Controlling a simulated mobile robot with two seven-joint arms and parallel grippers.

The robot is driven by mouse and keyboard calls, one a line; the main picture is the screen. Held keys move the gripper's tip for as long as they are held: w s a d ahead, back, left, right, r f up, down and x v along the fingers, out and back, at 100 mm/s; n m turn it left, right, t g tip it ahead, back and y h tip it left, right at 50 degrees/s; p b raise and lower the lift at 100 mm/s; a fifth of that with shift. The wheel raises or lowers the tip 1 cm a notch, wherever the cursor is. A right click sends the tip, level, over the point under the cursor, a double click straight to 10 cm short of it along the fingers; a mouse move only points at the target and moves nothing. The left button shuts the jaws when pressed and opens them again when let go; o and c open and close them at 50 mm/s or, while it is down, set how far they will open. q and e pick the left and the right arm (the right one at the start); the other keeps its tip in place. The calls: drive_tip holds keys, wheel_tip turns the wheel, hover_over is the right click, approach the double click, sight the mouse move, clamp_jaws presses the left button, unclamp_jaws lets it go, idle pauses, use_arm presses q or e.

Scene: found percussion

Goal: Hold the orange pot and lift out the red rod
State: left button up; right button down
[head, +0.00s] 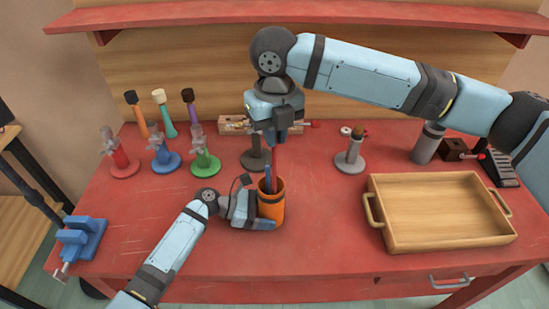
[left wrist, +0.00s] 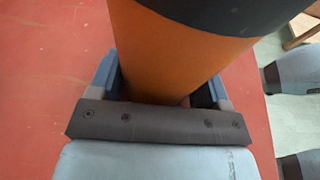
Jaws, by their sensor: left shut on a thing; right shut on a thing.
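The orange pot (head: 271,207) stands upright on the red table near the middle, with a dark band near its rim. My left gripper (head: 262,214) is shut around it from the left. The pot fills the space between the fingers in the left wrist view (left wrist: 180,62). My right gripper (head: 276,134) is above the pot, pointing down, and is shut on the red rod (head: 275,158). The rod hangs upright below the fingers; its lower part is at the pot's mouth, and its end is hidden.
A wooden tray (head: 445,210) with handles lies to the right. A grey stand (head: 350,158) is behind, and a blue vise (head: 82,238) is at the left edge. The front table is clear.

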use_arm(q)
drive_tip(key=shift+f, duration=0.1)
use_arm(e)
drive_tip(key=shift+r, duration=2.4)
use_arm(q)
drive_tip(key=o, duration=0.8)
drive_tip(key=shift+a, duration=0.1)
